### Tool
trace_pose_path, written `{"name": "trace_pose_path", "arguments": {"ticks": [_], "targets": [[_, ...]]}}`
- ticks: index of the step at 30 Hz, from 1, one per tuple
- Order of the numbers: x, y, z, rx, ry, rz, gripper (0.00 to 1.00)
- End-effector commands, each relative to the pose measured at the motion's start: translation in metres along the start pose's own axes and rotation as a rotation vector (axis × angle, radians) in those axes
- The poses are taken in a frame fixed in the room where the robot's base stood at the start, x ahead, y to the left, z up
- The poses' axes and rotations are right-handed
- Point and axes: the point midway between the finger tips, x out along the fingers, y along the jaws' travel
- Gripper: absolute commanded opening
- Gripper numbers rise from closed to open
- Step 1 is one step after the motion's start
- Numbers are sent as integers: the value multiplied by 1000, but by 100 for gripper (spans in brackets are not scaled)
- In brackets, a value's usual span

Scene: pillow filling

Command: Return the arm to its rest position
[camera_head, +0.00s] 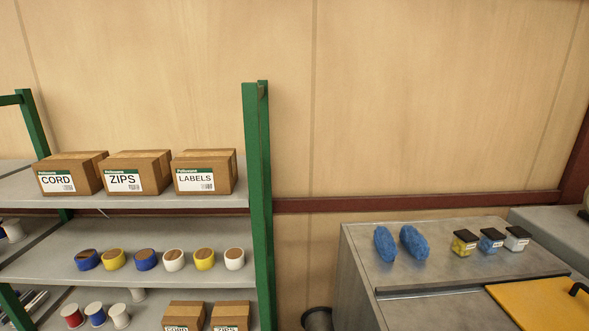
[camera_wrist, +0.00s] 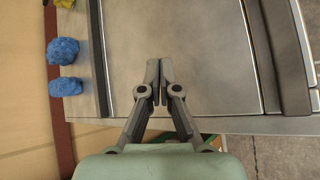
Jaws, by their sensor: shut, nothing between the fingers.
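My gripper (camera_wrist: 157,85) shows in the wrist view, with its two grey fingers together and nothing between them. It hangs over the grey metal counter (camera_wrist: 190,60), near the counter's edge. My gripper and arm are not in the head view. I cannot tell the height of the fingers above the counter.
On the metal cabinet (camera_head: 360,270) lie two blue bundles (camera_head: 385,244) and several small black-lidded jars (camera_head: 491,240). A yellow panel (camera_head: 545,300) with a black handle is at right. A green-framed shelf (camera_head: 256,190) at left holds boxes (camera_head: 123,173) and spools. The floor (camera_wrist: 285,155) shows beyond the counter edge.

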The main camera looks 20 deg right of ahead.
Motion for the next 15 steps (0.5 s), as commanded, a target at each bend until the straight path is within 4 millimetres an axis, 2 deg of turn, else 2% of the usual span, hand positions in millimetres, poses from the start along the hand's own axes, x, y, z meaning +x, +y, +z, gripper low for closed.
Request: {"name": "trace_pose_path", "arguments": {"ticks": [1, 3, 5, 6, 8, 9, 12, 15], "targets": [[-30, -7, -36, 141, 108, 52, 0], [-77, -18, -78, 367, 282, 90, 0], [-122, -31, -107, 551, 441, 89, 0], [-153, -41, -124, 666, 551, 69, 0], [-200, -58, -142, 823, 711, 15, 0], [-231, -70, -150, 913, 810, -36, 0], [-296, -98, -159, 1084, 1010, -185, 0], [-339, -118, -158, 1182, 1131, -315, 0]]}}
